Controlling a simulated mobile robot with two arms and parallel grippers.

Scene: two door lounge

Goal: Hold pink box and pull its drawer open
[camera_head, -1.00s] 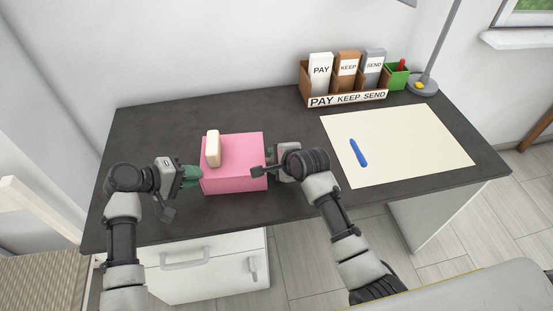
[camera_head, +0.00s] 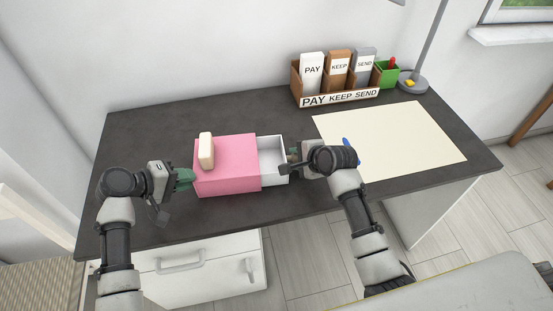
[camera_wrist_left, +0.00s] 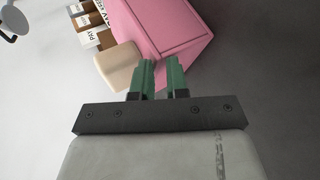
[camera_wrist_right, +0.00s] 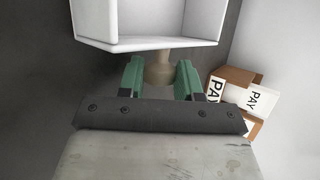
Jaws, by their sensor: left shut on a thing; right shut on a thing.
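The pink box (camera_head: 230,170) sits on the dark desk with a cream block (camera_head: 206,150) on its top left. Its white drawer (camera_head: 272,154) sticks out of the right side, open, and its visible inside looks empty. My left gripper (camera_head: 186,180) is shut on the box at its left side. The left wrist view shows its green fingers against the pink box (camera_wrist_left: 168,30), beside the cream block (camera_wrist_left: 119,67). My right gripper (camera_head: 293,155) is shut on the drawer's knob. The knob (camera_wrist_right: 159,70) shows between the green fingers in the right wrist view, below the white drawer (camera_wrist_right: 150,43).
A cream sheet (camera_head: 415,140) with a blue pen (camera_head: 351,150) lies to the right, the pen partly hidden by my right arm. A letter holder (camera_head: 340,98), green cup (camera_head: 384,75) and lamp (camera_head: 412,80) stand at the back. The desk behind the box is clear.

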